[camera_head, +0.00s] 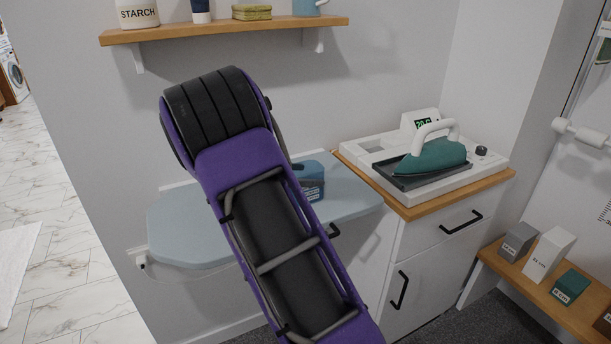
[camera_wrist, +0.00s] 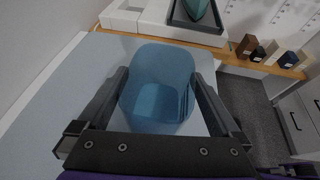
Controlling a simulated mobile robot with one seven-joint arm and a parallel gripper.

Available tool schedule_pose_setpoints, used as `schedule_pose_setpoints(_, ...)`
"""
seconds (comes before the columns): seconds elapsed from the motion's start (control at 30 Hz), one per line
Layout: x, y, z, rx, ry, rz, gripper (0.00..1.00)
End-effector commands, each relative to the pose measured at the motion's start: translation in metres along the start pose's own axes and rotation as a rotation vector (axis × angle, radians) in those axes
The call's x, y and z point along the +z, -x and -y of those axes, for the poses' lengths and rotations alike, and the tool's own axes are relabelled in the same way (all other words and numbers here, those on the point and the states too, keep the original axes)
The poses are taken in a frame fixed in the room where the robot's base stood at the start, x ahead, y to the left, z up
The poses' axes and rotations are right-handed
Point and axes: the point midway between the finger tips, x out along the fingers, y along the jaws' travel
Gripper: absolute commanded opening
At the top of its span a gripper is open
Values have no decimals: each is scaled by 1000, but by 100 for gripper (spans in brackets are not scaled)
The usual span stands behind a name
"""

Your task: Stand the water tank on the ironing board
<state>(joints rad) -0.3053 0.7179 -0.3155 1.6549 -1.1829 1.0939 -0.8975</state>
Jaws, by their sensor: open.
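The water tank (camera_head: 312,170) is a small blue container at the right part of the pale blue ironing board (camera_head: 185,232). It looks upright and seems to rest on the board, but its base is partly hidden. In the wrist view the tank (camera_wrist: 160,85) is translucent blue and sits between the two dark fingers of my gripper (camera_wrist: 160,76). The fingers are open, one along each side of the tank. Whether either finger touches it is unclear. In the head view my purple arm hides most of the gripper and the board's middle.
A teal iron (camera_head: 436,160) rests on a white station (camera_head: 480,168) on the cabinet to the right. A wall shelf (camera_head: 225,30) with several items hangs above. A low wooden bench (camera_head: 540,296) with small boxes is at lower right. The board's left end is clear.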

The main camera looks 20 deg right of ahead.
Motion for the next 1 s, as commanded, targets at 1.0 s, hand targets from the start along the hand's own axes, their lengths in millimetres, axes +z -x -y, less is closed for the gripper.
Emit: schedule_pose_setpoints(1.0,0,116,0,1,1,-1,100)
